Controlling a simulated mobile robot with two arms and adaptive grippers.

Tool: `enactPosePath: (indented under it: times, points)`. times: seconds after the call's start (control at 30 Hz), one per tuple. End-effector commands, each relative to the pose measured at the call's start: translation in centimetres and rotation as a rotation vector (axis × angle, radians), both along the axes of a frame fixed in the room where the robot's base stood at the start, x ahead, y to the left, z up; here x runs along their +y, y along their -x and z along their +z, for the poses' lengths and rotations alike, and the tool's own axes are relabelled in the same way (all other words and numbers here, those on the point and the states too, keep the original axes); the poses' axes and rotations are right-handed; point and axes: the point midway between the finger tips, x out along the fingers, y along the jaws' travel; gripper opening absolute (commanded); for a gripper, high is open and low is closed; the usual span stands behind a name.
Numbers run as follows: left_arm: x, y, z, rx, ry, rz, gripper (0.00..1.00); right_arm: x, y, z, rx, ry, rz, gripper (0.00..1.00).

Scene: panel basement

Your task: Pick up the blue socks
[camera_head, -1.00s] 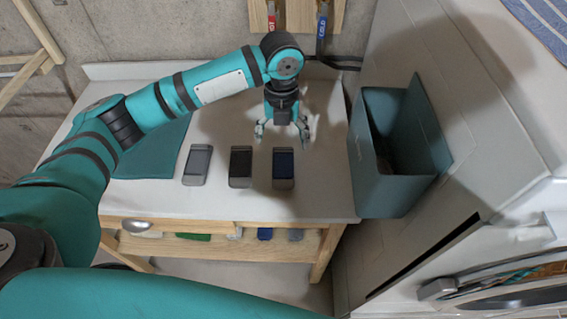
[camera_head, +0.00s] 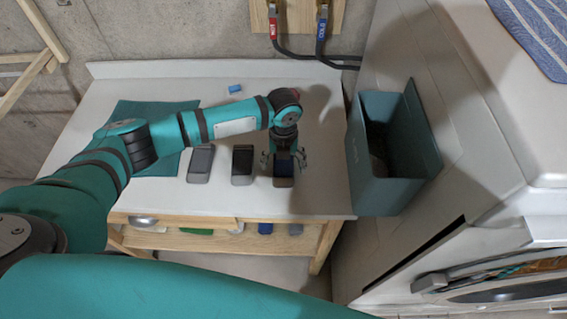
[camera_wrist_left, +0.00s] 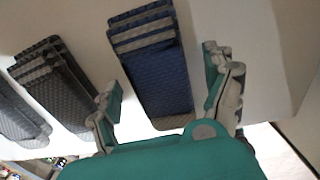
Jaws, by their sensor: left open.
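The blue socks (camera_head: 284,170) lie folded on the white table, rightmost in a row of three folded pairs. In the left wrist view the blue socks (camera_wrist_left: 155,75) show as a ribbed, folded bundle. My left gripper (camera_head: 284,164) is over them, pointing down. In the wrist view its open fingers (camera_wrist_left: 165,92) are on either side of the bundle, with a gap on each side, and nothing is held. The gripper hides part of the socks in the head view. I cannot tell the exact height above them. My right gripper is not in view.
Black socks (camera_head: 242,165) and grey socks (camera_head: 200,163) lie to the left. A teal cloth (camera_head: 150,112) and a small blue item (camera_head: 235,89) are on the table (camera_head: 110,90). An open teal bin (camera_head: 375,195) stands at the table's right edge.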

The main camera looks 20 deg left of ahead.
Motion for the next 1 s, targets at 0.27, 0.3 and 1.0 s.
enactPosePath:
  times: [0.27, 0.3, 1.0]
  points:
    - [-0.01, -0.01, 0.03, 0.0, 0.0, 0.0, 0.65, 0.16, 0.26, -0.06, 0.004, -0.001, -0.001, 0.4]
    - [-0.02, -0.02, 0.04, 0.0, 0.0, 0.0, 0.6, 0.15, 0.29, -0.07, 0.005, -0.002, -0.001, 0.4]
    - [-0.02, -0.11, 0.89, -0.002, 0.002, 0.001, 0.24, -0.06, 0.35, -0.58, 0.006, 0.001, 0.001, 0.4]
